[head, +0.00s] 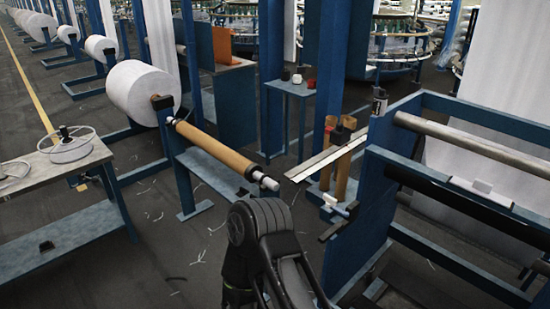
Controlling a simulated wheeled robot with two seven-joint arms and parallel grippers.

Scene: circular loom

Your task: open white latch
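A white T-shaped handle (337,205) shows on the left side of the blue frame at the right, near its lower left post. Neither gripper is in view.
The blue frame (440,207) with rollers fills the right side. A brown roll (222,148) on a blue stand lies behind my arm. A grey table (50,165) with a white reel stands at the left. Open floor (170,240) with thread scraps lies between.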

